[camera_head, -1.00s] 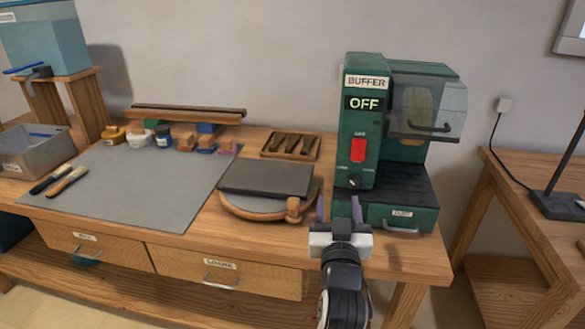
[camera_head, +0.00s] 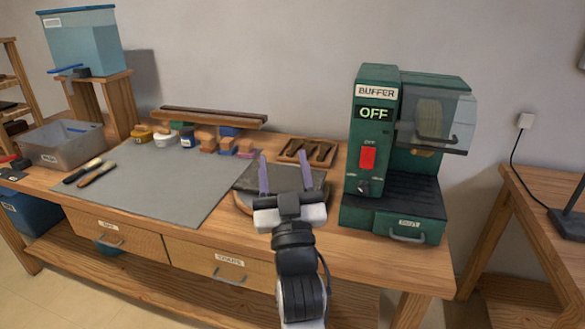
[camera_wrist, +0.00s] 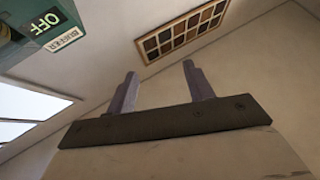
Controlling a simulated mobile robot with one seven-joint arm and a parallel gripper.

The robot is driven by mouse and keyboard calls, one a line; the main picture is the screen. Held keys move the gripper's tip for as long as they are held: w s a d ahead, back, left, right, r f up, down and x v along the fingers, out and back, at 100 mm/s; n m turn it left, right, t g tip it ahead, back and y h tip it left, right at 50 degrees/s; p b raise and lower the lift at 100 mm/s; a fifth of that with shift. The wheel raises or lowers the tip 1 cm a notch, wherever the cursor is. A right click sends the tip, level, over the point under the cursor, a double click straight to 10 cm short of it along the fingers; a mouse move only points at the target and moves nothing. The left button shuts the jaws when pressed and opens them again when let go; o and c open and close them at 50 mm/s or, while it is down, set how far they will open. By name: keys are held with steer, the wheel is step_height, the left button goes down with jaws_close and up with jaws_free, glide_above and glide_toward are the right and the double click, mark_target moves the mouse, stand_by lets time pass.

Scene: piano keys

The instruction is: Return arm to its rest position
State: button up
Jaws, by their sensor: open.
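My gripper (camera_head: 284,176) is open in the head view, its two purple-grey fingers spread and pointing up and away from me. It appears in front of the dark slab on the round board (camera_head: 318,178), partly hiding it. Nothing shows between the fingers. In the wrist view my gripper (camera_wrist: 159,88) is also open and empty, facing the wall and ceiling area. The green buffer machine (camera_head: 375,150) stands right of my gripper and its display reads OFF. Its label and OFF display also show tilted at the top left of the wrist view (camera_wrist: 45,28).
The wooden workbench (camera_head: 390,262) carries a grey mat (camera_head: 150,185), brushes, small jars and blocks, a wooden tray (camera_head: 308,151) and a grey bin (camera_head: 68,148). A second table (camera_head: 530,205) stands at right. A framed grid (camera_wrist: 182,32) hangs on the wall.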

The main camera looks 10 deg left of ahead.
steer(key=shift+s+a+r+y, duration=0.2)
steer(key=shift+a+r+y, duration=0.05)
steer(key=shift+y, duration=0.05)
